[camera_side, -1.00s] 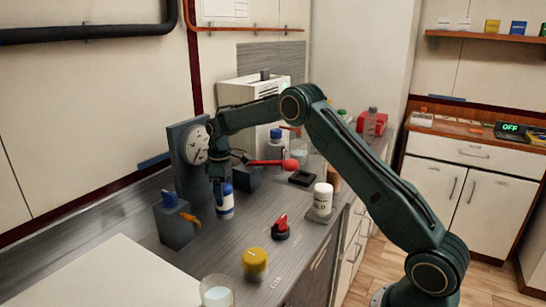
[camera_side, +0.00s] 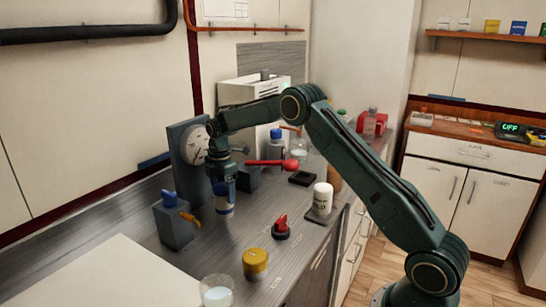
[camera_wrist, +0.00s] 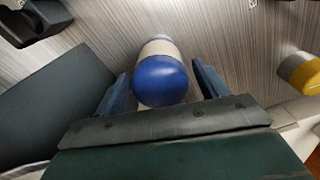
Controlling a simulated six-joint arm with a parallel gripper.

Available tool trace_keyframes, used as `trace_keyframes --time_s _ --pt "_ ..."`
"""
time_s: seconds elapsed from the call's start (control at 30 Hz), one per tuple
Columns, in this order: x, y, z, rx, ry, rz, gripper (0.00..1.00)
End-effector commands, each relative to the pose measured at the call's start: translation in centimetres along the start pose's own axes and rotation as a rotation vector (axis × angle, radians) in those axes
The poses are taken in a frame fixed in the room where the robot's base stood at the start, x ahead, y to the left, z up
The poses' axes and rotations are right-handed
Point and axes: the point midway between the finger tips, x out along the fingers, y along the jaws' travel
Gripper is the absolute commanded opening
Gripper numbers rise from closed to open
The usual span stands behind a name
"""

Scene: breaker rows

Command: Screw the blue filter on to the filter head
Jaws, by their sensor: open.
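The blue filter (camera_side: 224,207), a small blue and white cylinder, stands on the grey counter, and its blue top faces the wrist camera (camera_wrist: 160,80). My gripper (camera_side: 223,188) is over it, pointing down. In the wrist view my gripper (camera_wrist: 162,88) is open, with one finger on each side of the filter's blue end. Narrow gaps show beside the filter. My gripper hides its upper part in the side view. I cannot tell for sure which fixture is the filter head.
A grey block (camera_side: 174,226) with a blue knob and orange lever stands left of the filter. A gauge panel (camera_side: 189,160) and a red-handled lever (camera_side: 272,162) are behind. A yellow-lidded jar (camera_side: 255,264), red knob (camera_side: 281,229) and white bottle (camera_side: 322,200) stand in front and right.

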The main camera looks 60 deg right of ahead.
Motion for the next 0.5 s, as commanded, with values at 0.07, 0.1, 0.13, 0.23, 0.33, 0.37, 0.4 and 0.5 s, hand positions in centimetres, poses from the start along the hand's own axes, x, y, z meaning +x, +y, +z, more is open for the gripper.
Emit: trace_keyframes --time_s 0.07,0.1,0.13,0.23,0.33,0.37,0.4,0.5 --pt "0.00 0.00 0.00 -0.060 0.000 0.000 0.72" --pt "0.00 0.00 0.00 -0.091 0.000 0.000 0.72" --pt "0.00 0.00 0.00 -0.115 0.000 0.000 0.72" --pt "0.00 0.00 0.00 -0.194 0.000 0.000 0.72" --pt "0.00 0.00 0.00 -0.273 0.000 0.000 0.72" --pt "0.00 0.00 0.00 -0.297 0.000 0.000 0.72" --pt "0.00 0.00 0.00 -0.328 0.000 0.000 0.72" --pt "0.00 0.00 0.00 -0.404 0.000 0.000 0.72"
